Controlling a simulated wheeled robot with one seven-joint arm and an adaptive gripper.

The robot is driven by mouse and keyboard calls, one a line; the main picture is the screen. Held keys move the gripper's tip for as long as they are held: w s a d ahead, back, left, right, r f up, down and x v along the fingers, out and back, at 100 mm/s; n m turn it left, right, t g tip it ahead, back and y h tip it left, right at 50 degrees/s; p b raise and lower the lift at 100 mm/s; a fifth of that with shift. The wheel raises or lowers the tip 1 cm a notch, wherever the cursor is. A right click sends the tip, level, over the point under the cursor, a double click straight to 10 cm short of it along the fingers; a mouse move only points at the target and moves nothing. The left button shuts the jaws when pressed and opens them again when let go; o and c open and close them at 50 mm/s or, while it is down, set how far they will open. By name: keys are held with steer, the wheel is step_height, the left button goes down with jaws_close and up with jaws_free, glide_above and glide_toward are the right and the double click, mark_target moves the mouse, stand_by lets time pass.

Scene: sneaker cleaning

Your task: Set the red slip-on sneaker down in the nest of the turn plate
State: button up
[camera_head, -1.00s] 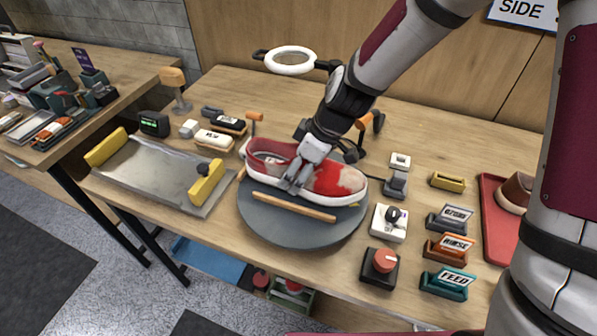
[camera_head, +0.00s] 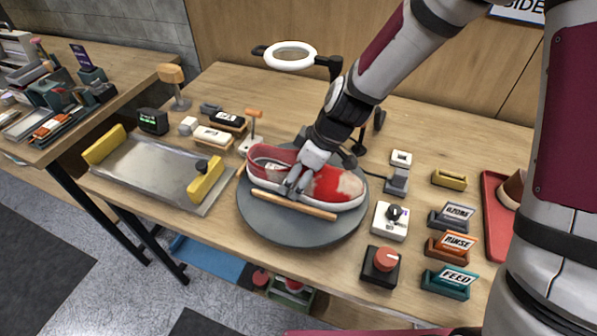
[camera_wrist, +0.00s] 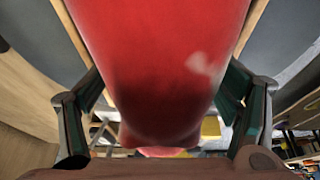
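The red slip-on sneaker (camera_head: 325,183), with a white sole and a pale patch on its toe, lies level over the round grey turn plate (camera_head: 275,228), toe to the right. Its sole is close behind the plate's near wooden rail (camera_head: 293,205); I cannot tell whether it rests fully on the plate. My gripper (camera_head: 298,183) is over the sneaker's middle, with a finger against its near side. In the wrist view, the red upper (camera_wrist: 160,60) lies between my two fingers (camera_wrist: 165,110), with wooden strips on both sides. The far finger is hidden in the head view.
A metal tray (camera_head: 150,170) with yellow handles lies left. A ring lamp (camera_head: 290,55) stands behind. A switch box (camera_head: 390,220), a red-knobbed box (camera_head: 380,266), labelled blocks (camera_head: 447,247) and a red tray (camera_head: 490,215) are on the right.

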stand_by(0.4)
steer(key=shift+r, duration=0.3)
steer(key=p+v, duration=0.1)
steer(key=v, duration=1)
steer(key=shift+r, duration=0.25)
steer(key=shift+s+d+r, duration=0.2)
steer(key=shift+d+r, duration=0.1)
steer(key=shift+r, duration=0.35)
steer(key=s+d+r+m+t+h, duration=0.1)
steer(key=s+d+r+m+h, duration=0.1)
steer(key=s+d+r+m, duration=0.4)
steer(key=s+d+r+m+t+h, duration=0.2)
steer(key=s+d+r+m, duration=0.5)
steer(key=s, duration=0.7)
steer(key=d+m, duration=0.1)
steer(key=d, duration=0.1)
steer(key=shift+s+d, duration=0.35)
steer(key=shift+d, duration=0.05)
steer(key=shift+o, duration=0.7)
steer(key=shift+r, duration=0.1)
